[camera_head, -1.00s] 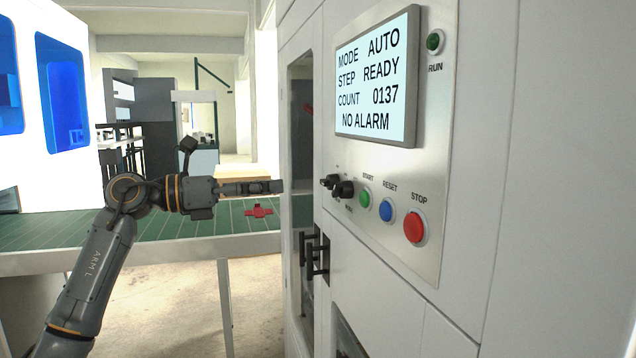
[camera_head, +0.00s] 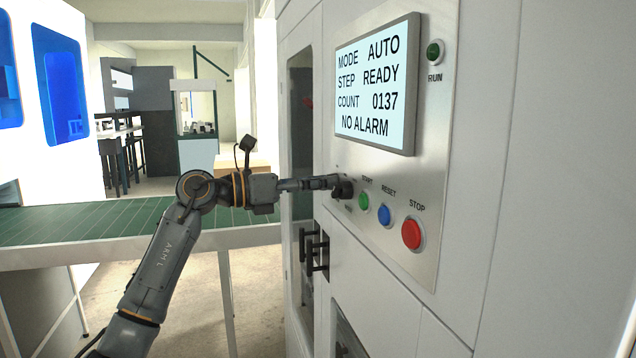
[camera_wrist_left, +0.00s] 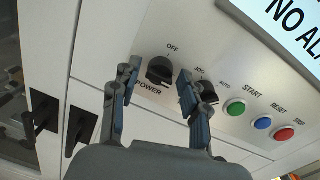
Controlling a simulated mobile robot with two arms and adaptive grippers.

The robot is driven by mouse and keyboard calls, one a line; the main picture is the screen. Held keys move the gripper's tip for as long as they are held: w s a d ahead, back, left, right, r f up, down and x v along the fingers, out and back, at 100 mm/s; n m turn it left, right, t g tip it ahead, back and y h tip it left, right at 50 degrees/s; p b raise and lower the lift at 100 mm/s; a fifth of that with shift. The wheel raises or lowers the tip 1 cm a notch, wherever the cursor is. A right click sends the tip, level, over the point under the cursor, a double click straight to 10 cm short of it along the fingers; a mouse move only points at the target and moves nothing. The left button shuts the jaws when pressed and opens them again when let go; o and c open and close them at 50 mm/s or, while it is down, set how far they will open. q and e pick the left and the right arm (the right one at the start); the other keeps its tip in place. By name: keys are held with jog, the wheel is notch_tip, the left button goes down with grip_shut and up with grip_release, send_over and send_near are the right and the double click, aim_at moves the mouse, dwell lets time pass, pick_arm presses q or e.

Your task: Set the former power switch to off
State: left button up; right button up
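The power switch (camera_wrist_left: 160,70) is a black rotary knob on the former's panel, with OFF printed above it and POWER below it in the left wrist view. Which way its pointer faces is hard to tell. My left gripper (camera_head: 333,184) is at the panel by the black knobs in the head view, and its fingers hide the power switch there. In the left wrist view its two fingers are apart, one on each side of the power switch; contact is not clear. A second black knob (camera_wrist_left: 208,101), marked AUTO, is partly behind the right-hand finger. My right gripper is not in view.
Right of the knobs are green START (camera_head: 363,201), blue RESET (camera_head: 384,214) and red STOP (camera_head: 411,234) buttons. The screen (camera_head: 376,88) above reads AUTO, READY, NO ALARM. Black door handles (camera_head: 318,255) project below. A green conveyor (camera_head: 100,222) lies left.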

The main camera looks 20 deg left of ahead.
pick_arm(q)
grip_shut()
jog(key=shift+w+a+r+n+g+p, duration=0.1)
jog(key=shift+n+g+p, duration=0.2)
jog(key=shift+n+p, duration=4.55)
jog(key=shift+w+r+n+g+p, duration=0.1)
jog(key=shift+n+g+p, duration=0.2)
jog(key=shift+n+p, duration=4.5)
jog(key=shift+f+m+p, duration=0.1)
jog(key=shift+m+p, duration=0.85)
jog(key=shift+p, duration=0.05)
jog(key=shift+o, duration=1.7)
grip_release()
